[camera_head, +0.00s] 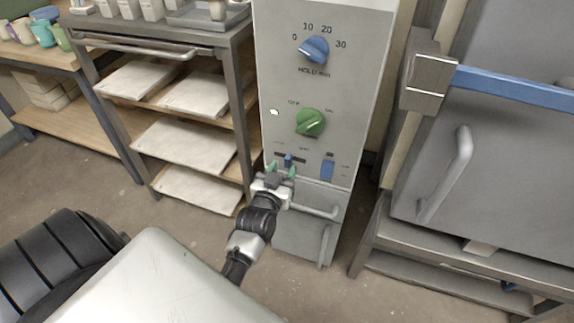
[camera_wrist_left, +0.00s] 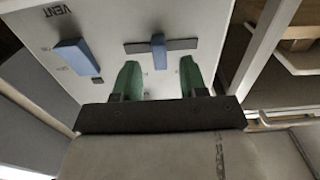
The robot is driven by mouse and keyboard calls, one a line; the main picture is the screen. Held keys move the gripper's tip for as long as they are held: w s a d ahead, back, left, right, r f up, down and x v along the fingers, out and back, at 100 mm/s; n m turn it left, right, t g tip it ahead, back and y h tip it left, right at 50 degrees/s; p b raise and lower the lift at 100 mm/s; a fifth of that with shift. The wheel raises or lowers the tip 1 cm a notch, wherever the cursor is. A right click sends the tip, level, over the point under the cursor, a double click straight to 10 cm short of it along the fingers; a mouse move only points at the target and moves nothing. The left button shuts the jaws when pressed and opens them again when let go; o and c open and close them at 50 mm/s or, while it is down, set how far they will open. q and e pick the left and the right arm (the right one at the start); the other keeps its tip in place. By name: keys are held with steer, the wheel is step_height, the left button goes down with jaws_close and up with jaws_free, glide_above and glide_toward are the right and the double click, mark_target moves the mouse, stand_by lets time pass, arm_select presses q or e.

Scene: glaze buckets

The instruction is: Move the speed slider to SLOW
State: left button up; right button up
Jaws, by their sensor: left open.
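The speed slider is a small blue knob (camera_head: 288,160) on a dark horizontal slot, low on the front of the grey control cabinet (camera_head: 273,60). It sits near the middle of its slot. In the left wrist view the slider (camera_wrist_left: 158,50) stands between and beyond my green fingertips, apart from both. My left gripper (camera_head: 281,170) is open just below the slider, and its two fingers also show in the left wrist view (camera_wrist_left: 157,75). The slider's labels are too small to read. My right gripper is not in view.
A blue vent switch (camera_head: 327,170) sits right of the slider. A green dial (camera_head: 310,122) and a blue hold dial (camera_head: 314,49) are above. A drawer handle (camera_head: 316,210) juts out below. A shelf rack (camera_head: 240,110) stands left, a grey kiln door (camera_head: 500,160) right.

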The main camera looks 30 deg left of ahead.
mark_target(286, 163)
arm_select(q)
steer(key=shift+x, duration=1.55)
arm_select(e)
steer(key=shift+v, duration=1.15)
arm_select(q)
jaws_close()
